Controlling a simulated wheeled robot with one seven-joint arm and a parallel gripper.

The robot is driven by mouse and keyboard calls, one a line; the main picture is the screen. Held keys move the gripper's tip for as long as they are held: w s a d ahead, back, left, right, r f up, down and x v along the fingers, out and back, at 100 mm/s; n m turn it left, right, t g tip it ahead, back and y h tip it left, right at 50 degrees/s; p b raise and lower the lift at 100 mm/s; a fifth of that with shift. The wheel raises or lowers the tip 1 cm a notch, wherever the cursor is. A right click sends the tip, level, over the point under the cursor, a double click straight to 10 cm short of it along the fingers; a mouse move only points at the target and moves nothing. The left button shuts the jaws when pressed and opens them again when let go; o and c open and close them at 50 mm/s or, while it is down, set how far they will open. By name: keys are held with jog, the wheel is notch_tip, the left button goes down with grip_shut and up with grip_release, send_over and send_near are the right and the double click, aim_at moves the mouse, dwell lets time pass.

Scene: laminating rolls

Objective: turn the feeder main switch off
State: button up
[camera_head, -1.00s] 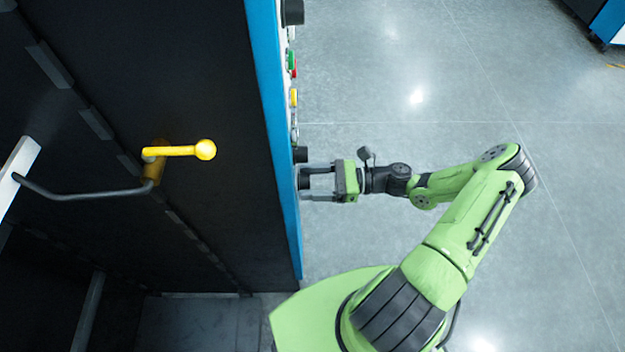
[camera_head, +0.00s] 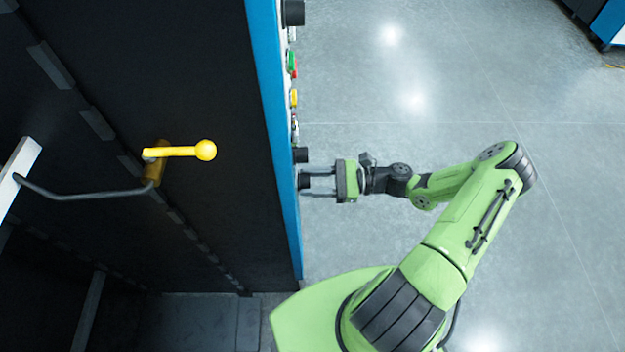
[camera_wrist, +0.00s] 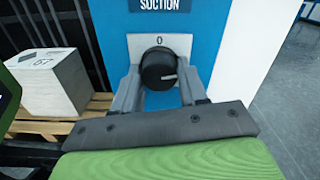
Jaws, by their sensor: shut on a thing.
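A black rotary knob (camera_wrist: 158,69) sits on a white plate (camera_wrist: 184,44) marked "0" at its top, on a blue panel. Its white pointer line faces right in the wrist view, away from the "0". A dark label reading "SUCTION" (camera_wrist: 160,4) is above the plate; I cannot tell whether it names this knob. No label reading feeder main switch is visible. My gripper (camera_wrist: 160,78) is shut on the knob, one finger on each side. In the head view my gripper (camera_head: 317,180) reaches the lowest knob (camera_head: 303,181) on the panel's side.
More controls line the panel above, including another black knob (camera_head: 300,155), a yellow button (camera_head: 294,98) and a green one (camera_head: 291,62). A yellow handle (camera_head: 180,152) stands left on the dark machine. A white block (camera_wrist: 48,82) rests on a pallet.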

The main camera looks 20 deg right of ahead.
jog(key=shift+n+b, duration=1.9)
jog(key=shift+n, duration=5.9)
jog(key=o, duration=1)
jog(key=shift+o, duration=0.2)
jog(key=shift+r, duration=0.1)
jog(key=shift+d, duration=0.1)
jog(key=p+v, duration=0.1)
jog(key=v, duration=1.4)
jog(key=shift+d, duration=0.3)
